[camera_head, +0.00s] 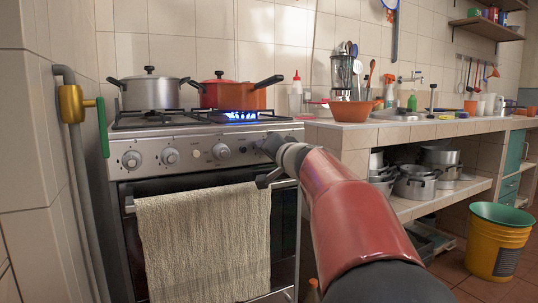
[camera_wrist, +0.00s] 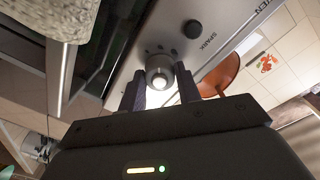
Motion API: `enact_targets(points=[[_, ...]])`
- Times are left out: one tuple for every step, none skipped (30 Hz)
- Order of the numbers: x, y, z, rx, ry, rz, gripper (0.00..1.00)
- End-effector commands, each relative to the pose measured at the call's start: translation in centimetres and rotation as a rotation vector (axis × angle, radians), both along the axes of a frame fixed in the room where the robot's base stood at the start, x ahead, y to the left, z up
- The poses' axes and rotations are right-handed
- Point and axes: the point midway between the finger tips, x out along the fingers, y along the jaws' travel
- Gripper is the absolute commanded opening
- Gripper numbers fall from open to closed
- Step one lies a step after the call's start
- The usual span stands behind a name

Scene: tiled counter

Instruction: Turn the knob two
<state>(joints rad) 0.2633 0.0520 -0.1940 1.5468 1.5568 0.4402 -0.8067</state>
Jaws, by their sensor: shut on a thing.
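The stove (camera_head: 150,142) stands at the left, with a row of round silver knobs along its front panel. The left knob (camera_head: 131,159), a second knob (camera_head: 170,155) and a third knob (camera_head: 221,151) show clear of my gripper. My gripper (camera_head: 268,150) is at the right end of the panel and hides what is behind it. In the wrist view, the two dark fingers of my gripper (camera_wrist: 160,85) are shut on a round silver knob (camera_wrist: 158,68), one on either side. I cannot tell the knob's turned angle. A blue flame (camera_head: 240,115) burns at the right of the stove top.
A silver pot (camera_head: 150,92) and an orange-red pot (camera_head: 232,95) stand on the stove. A beige towel (camera_head: 205,243) hangs on the oven handle just below my gripper. The tiled counter (camera_head: 350,135) adjoins the stove at the right. A yellow bucket (camera_head: 496,245) stands on the floor.

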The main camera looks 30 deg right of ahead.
Motion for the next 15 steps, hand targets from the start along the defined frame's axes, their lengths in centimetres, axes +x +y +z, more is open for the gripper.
enact_targets(points=[[0.00,-0.04,-0.06,0.043,0.001,-0.001,0.11],[0.00,-0.04,-0.05,0.071,0.002,0.000,0.10],[0.01,-0.04,-0.03,0.111,0.004,0.000,0.10],[0.01,-0.03,-0.03,0.139,0.006,0.000,0.10],[0.01,-0.03,-0.01,0.167,0.007,0.000,0.10],[0.01,-0.04,-0.01,0.205,0.008,0.000,0.10],[0.01,-0.04,0.01,0.234,0.009,0.000,0.10],[0.01,-0.03,0.02,0.263,0.009,0.000,0.10],[0.01,-0.05,0.05,0.301,0.011,0.000,0.10],[0.01,-0.05,0.06,0.329,0.012,-0.001,0.10],[0.01,-0.05,0.08,0.357,0.013,-0.001,0.10],[0.01,-0.05,0.10,0.396,0.014,-0.001,0.10],[0.01,-0.05,0.11,0.425,0.015,-0.001,0.10],[0.01,-0.05,0.13,0.454,0.016,0.000,0.10],[0.01,-0.05,0.15,0.492,0.018,-0.001,0.10]])
